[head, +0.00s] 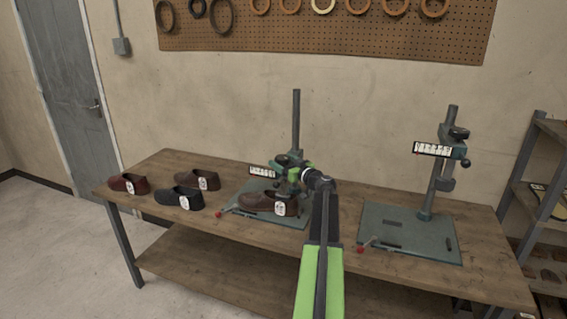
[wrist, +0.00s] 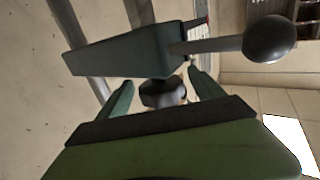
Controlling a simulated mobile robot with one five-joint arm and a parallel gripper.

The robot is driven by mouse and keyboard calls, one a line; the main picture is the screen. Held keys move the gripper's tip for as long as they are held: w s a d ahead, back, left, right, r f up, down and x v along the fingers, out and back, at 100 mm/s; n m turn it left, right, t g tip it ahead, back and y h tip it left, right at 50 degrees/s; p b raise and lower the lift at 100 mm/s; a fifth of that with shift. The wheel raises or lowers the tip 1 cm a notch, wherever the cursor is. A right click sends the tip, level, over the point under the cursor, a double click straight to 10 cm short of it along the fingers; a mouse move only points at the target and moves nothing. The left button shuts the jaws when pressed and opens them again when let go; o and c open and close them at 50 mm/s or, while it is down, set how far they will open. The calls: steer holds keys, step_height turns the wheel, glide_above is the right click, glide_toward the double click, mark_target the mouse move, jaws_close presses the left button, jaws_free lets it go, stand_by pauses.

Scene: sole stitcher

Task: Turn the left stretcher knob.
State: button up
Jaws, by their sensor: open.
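The left stretcher (head: 296,125) stands on the table with its upright post. My gripper (head: 298,174) is at the head of this stretcher, reached by my green arm. In the wrist view my gripper (wrist: 161,80) is open, one finger on each side of a dark rounded knob (wrist: 160,94). The knob appears between or just beyond the fingertips; I cannot tell whether they touch it. A teal block (wrist: 130,50) of the stretcher lies across the view, with a rod ending in a black ball (wrist: 268,39). In the head view the knob is hidden behind my gripper.
The right stretcher (head: 427,195) stands on its own plate (head: 400,236). A brown shoe (head: 268,204) is at the left stretcher's base. Several shoes, including a black one (head: 178,198), are on the left of the table (head: 150,166). A shelf (head: 540,170) is at the right.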

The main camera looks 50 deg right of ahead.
steer(key=shift+c, duration=0.4)
steer(key=c, duration=1.3)
steer(key=n+y, duration=0.2)
steer(key=y, duration=0.1)
steer(key=shift+d+t, duration=0.3)
steer(key=shift+d, duration=0.1)
steer(key=n+y, duration=0.1)
steer(key=y, duration=0.2)
steer(key=shift+a+n, duration=0.1)
steer(key=shift+n, duration=0.3)
steer(key=shift+a+y, duration=0.15)
steer(key=shift+y, duration=0.15)
steer(key=o, duration=1.4)
